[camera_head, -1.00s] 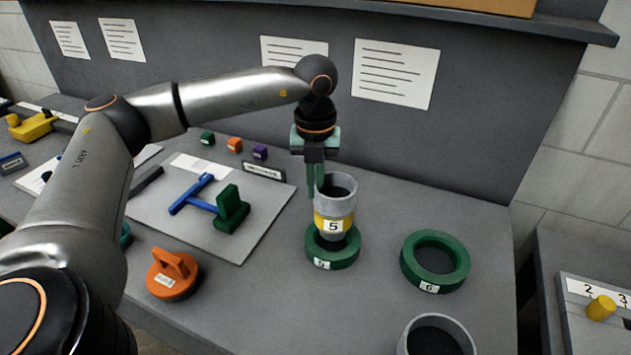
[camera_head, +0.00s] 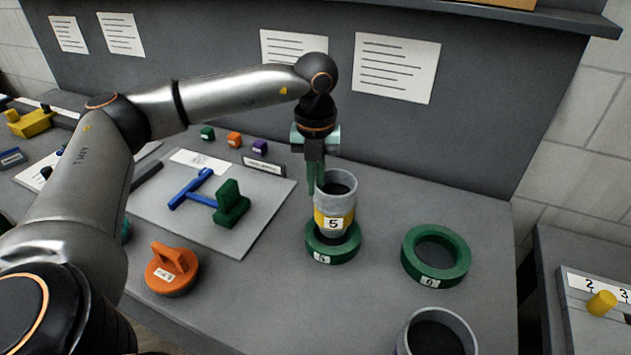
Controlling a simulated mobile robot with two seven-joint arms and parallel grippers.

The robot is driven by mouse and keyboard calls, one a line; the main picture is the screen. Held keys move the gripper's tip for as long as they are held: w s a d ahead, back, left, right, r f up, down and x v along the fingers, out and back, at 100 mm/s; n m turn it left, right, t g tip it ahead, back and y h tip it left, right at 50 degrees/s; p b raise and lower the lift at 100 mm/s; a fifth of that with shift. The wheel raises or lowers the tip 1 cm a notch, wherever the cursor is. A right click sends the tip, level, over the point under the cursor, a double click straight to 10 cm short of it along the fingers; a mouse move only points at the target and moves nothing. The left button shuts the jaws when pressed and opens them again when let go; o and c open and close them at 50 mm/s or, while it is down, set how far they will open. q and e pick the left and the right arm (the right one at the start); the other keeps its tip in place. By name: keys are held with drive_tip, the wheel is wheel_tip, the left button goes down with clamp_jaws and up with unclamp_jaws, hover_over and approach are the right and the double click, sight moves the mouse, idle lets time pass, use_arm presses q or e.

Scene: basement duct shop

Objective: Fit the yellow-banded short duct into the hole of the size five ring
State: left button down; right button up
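The yellow-banded short duct (camera_head: 335,206) is a grey open cylinder with a yellow band and a "5" label. It stands upright over the green size five ring (camera_head: 332,250). Its lower end is at the ring's hole, with some dark hole showing beside it; I cannot tell how far in it reaches. My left gripper (camera_head: 316,180) points down at the duct's left rim. Its green fingers are close together and look shut on the duct's wall; the duct partly hides them. My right gripper is not in view.
A larger green ring (camera_head: 436,256) labelled 6 lies to the right, and another grey duct (camera_head: 437,335) stands at the front edge. An orange handled piece (camera_head: 172,269) and a grey board (camera_head: 247,238) with blue and green parts are left. A wall panel (camera_head: 450,130) rises behind.

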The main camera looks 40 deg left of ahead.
sight(316, 198)
use_arm(q)
drive_tip(key=shift+f, duration=0.2)
drive_tip(key=shift+f+b, duration=1.45)
drive_tip(key=shift+f, duration=0.45)
drive_tip(key=c, duration=1)
unclamp_jaws()
wheel_tip(316, 198, up, 12)
drive_tip(key=shift+f, duration=0.2)
drive_tip(key=shift+r, duration=0.45)
